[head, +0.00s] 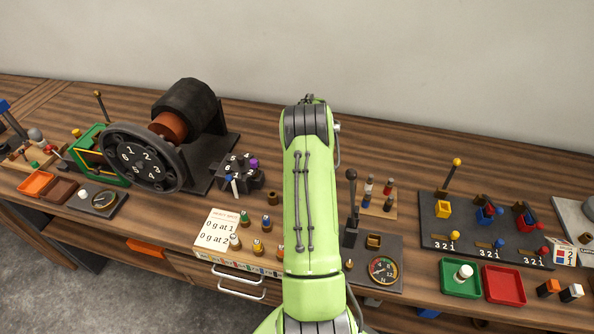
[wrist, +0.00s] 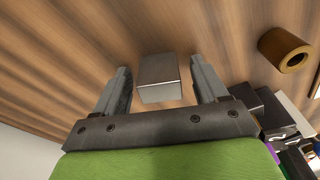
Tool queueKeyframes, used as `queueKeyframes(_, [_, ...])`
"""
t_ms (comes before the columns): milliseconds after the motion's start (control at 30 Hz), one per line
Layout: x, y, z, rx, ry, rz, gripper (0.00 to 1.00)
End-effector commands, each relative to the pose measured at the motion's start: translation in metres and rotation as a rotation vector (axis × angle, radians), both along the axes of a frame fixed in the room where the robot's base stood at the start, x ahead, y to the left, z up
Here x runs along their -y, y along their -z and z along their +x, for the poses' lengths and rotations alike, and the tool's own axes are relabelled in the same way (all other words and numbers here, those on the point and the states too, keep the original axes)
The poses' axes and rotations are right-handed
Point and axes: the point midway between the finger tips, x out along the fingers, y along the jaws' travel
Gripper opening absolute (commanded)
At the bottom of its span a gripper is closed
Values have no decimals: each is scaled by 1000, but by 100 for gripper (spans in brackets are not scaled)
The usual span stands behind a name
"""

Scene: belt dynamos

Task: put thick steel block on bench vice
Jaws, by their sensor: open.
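In the wrist view, a thick steel block (wrist: 158,78) with a shiny grey face lies on the wooden bench top. My gripper (wrist: 160,70) is open, with one finger on each side of the block. Narrow gaps show between the fingers and the block, so it is not clamped. In the head view my own green arm hides both the gripper and the block. I cannot clearly make out a bench vice in either view.
A brass ring (wrist: 287,50) stands to the right in the wrist view. In the head view, a dark dial block (head: 240,172) and a large handwheel machine (head: 145,157) stand left of my arm. A lever panel (head: 478,228) lies right. Bench behind is clear.

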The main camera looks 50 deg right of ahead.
Motion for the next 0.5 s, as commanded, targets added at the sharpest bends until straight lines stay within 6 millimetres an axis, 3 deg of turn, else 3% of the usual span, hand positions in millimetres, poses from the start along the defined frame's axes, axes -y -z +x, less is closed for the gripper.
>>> queueKeyframes(167, [0,-1,0,1,0,-1,69])
queueKeyframes(500, [0,-1,0,1,0,-1,17])
